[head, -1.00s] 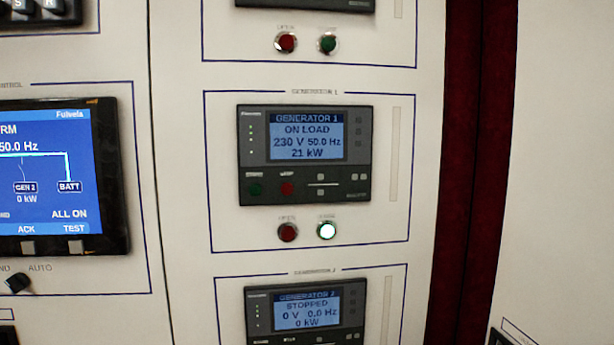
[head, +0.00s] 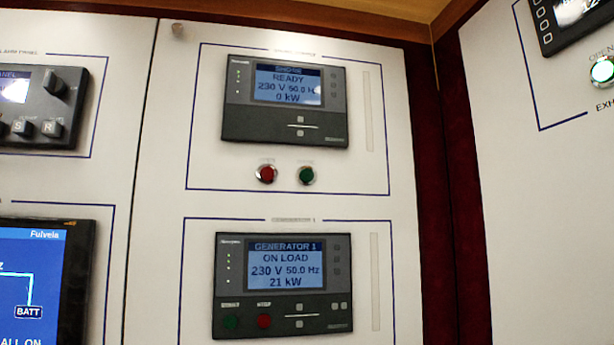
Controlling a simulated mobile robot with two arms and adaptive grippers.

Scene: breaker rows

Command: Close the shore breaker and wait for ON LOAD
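The shore panel's controller (head: 285,100) is at the top of the middle cabinet face in the head view. Its screen (head: 288,84) reads SHORE, READY, 230 V, 50.0 Hz, 0 kW. Below it are a red button (head: 266,174) on the left and a green button (head: 306,175) on the right, both unlit. Their small labels are too blurred to read. Neither of my grippers is in view.
Below is the Generator 1 controller (head: 283,285), reading ON LOAD, 230 V, 50.0 Hz, 21 kW. An alarm panel (head: 42,105) and a blue display (head: 40,285) are at left. No obstacle stands before the shore buttons.

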